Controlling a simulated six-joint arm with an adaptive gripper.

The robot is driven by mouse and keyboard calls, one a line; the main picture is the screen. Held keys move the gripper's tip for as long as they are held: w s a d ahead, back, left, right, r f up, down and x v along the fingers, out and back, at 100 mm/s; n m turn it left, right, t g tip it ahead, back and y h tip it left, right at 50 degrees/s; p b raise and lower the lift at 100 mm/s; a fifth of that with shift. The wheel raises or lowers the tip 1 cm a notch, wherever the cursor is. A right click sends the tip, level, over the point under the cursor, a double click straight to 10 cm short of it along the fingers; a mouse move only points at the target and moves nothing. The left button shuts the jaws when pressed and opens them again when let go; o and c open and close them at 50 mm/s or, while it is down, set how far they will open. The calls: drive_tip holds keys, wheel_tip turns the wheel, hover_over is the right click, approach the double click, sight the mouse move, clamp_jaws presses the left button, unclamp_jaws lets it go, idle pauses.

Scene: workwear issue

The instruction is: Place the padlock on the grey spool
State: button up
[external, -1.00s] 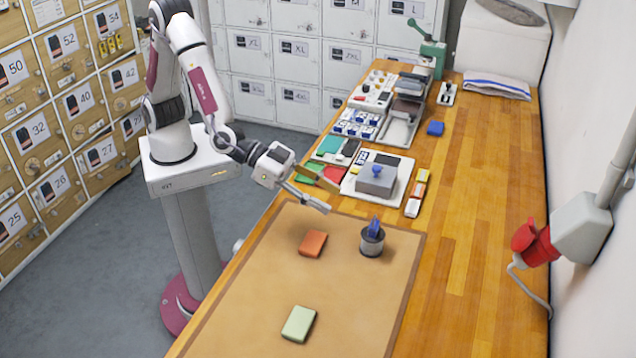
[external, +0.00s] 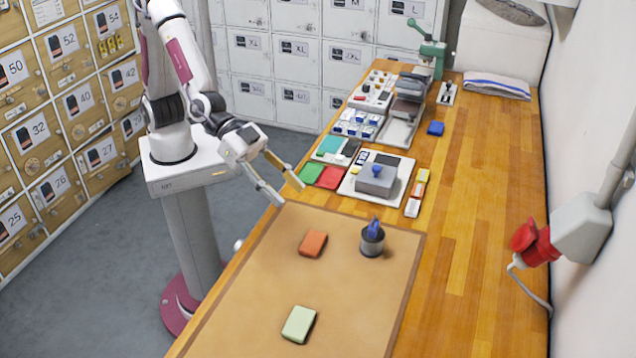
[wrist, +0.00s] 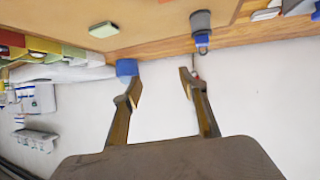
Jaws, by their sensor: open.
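The grey spool (external: 372,244) stands upright on the tan mat, right of the orange block. A blue object that looks like the padlock (external: 374,227) sits upright on top of it; its details are too small to make out. In the wrist view the spool (wrist: 200,21) is at the top, with the blue piece (wrist: 202,40) against its end. My gripper (external: 291,196) is open and empty above the mat's far left corner, well apart from the spool. Its two fingers also show spread in the wrist view (wrist: 160,82).
An orange block (external: 313,243) and a pale green block (external: 299,323) lie on the tan mat (external: 345,285). Beyond it are red and green pads, a grey box on a white plate (external: 376,180) and trays. A blue block (external: 435,128) lies farther back.

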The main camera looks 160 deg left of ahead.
drive_tip(key=s+d+r+m+g+h, duration=0.1)
drive_tip(key=s+d+r+m+h, duration=0.15)
drive_tip(key=s+d, duration=0.5)
drive_tip(key=s+d+r+m+h, duration=0.25)
drive_tip(key=s+d, duration=0.35)
drive_tip(key=d, duration=0.3)
drive_tip(key=s+d+f+m+g, duration=0.1)
drive_tip(key=s+g, duration=0.1)
drive_tip(key=s, duration=0.9)
drive_tip(key=s+d+f+g, duration=0.1)
drive_tip(key=s+d+g, duration=0.1)
drive_tip(key=s, duration=0.9)
drive_tip(key=shift+f+m+h, duration=0.4)
